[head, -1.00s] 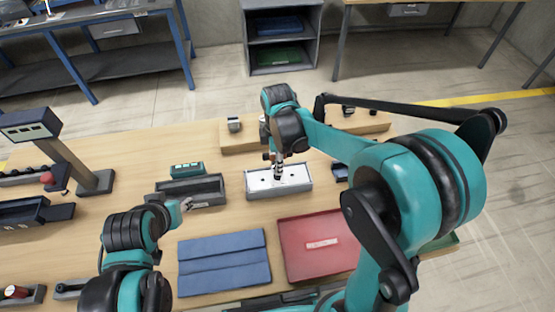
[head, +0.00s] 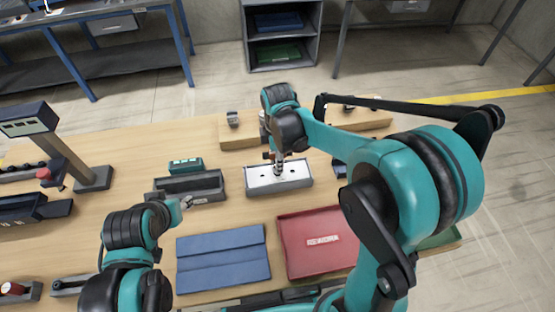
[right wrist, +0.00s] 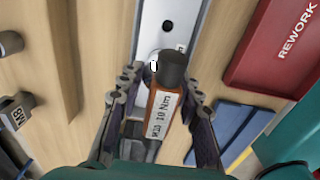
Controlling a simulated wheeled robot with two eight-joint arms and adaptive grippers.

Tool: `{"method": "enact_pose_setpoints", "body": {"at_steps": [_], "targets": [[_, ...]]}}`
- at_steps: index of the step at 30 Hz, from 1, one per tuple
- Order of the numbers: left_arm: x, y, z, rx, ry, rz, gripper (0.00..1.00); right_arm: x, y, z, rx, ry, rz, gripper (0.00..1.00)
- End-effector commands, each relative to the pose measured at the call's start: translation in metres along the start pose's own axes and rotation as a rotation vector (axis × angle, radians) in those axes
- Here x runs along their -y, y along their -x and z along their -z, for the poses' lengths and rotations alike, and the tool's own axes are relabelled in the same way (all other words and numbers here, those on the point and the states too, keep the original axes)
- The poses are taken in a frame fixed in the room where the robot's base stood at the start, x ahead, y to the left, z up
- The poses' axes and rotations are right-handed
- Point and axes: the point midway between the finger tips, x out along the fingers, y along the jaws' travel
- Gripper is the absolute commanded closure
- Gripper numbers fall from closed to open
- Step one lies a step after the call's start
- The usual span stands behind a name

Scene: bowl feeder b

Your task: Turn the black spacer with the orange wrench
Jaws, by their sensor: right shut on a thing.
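My right gripper (head: 277,160) is over the white-topped fixture (head: 296,172) in the head view. In the right wrist view its fingers (right wrist: 162,84) are shut on the orange wrench (right wrist: 158,112), which has a white "M10 10 N m" label and a black end (right wrist: 173,69). That black end lies over the white plate (right wrist: 171,12), beside a small ring. I cannot pick out the black spacer for certain; the wrench and fingers cover part of the plate. My left gripper (head: 186,203) is by the grey tray (head: 215,192); its jaws are too small to judge.
A red "REWORK" tray (head: 298,260) lies right of a blue mat (head: 222,270). A small green box (head: 186,165) stands behind the grey tray. A wooden block (head: 236,138) lies behind the fixture. Bare table shows left of the green box.

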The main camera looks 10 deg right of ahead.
Motion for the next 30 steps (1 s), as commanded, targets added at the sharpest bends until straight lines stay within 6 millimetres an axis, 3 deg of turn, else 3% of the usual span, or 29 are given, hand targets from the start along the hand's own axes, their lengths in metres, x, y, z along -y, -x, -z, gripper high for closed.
{"method": "enact_pose_setpoints", "body": {"at_steps": [30], "targets": [[0.0, -0.007, -0.005, 0.0, 0.0, 0.0, 0.6, 0.0, -0.01, 0.0, 0.0, 0.0, 0.0, 1.0]]}}
